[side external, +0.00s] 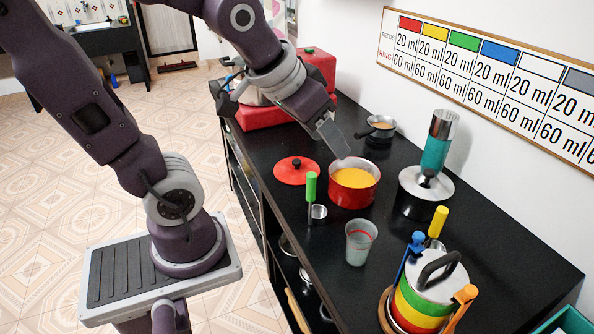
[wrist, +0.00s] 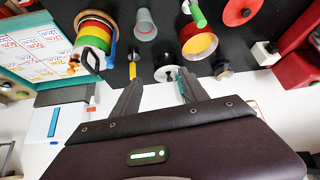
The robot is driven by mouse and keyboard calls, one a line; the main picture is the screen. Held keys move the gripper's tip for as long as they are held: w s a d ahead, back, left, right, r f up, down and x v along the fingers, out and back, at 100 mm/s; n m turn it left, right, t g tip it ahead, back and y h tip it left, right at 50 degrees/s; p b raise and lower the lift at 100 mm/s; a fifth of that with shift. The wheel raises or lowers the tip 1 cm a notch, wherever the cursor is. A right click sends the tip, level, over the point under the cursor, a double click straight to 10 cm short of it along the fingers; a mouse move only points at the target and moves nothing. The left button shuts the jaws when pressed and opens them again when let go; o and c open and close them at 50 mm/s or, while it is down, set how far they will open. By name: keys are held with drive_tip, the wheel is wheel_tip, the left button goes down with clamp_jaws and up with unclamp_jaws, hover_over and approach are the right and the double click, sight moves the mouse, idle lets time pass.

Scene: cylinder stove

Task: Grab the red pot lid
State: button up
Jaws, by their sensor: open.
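The red pot lid (side external: 297,170) lies flat on the black counter, with a dark knob on top. It also shows near the top right of the wrist view (wrist: 238,12). Beside it stands a red pot (side external: 353,194) with yellow-orange contents, also seen in the wrist view (wrist: 199,45). My gripper (side external: 343,152) is above and behind the red pot, to the right of the lid and apart from it. In the wrist view its two fingers (wrist: 160,92) are spread with nothing held between them.
A green-handled measuring cup (side external: 311,190) stands close in front of the lid. A clear cup (side external: 359,242), a black pot with a silver lid (side external: 426,187), a small pan (side external: 381,128) and a striped pot stack (side external: 424,300) crowd the counter. A red box (side external: 265,113) is behind.

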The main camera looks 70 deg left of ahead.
drive_tip(key=w+a+f+n+y, duration=0.2)
drive_tip(key=w+a+f, duration=0.4)
drive_tip(key=w+a, duration=0.45)
drive_tip(key=n+t+y, duration=0.2)
drive_tip(key=n+y, duration=0.2)
drive_tip(key=y, duration=0.1)
hover_over(295, 163)
drive_tip(key=w+d, duration=0.3)
drive_tip(key=d, duration=0.3)
wheel_tip(295, 163, down, 16)
drive_tip(key=shift+n+t+y, duration=0.4)
drive_tip(key=shift+n+y, duration=0.3)
drive_tip(key=shift+y, duration=0.2)
drive_tip(key=s+a+f, duration=0.1)
drive_tip(key=s+f, duration=0.3)
drive_tip(key=s+a+f, duration=0.1)
drive_tip(key=s+f, duration=0.1)
drive_tip(key=shift+s+a+f, duration=0.2)
drive_tip(key=shift+a, duration=0.15)
drive_tip(key=x, duration=0.6)
drive_tip(key=shift+w+a+f, duration=0.15)
drive_tip(key=shift+w+f, duration=0.05)
drive_tip(key=shift+f, duration=0.15)
clamp_jaws()
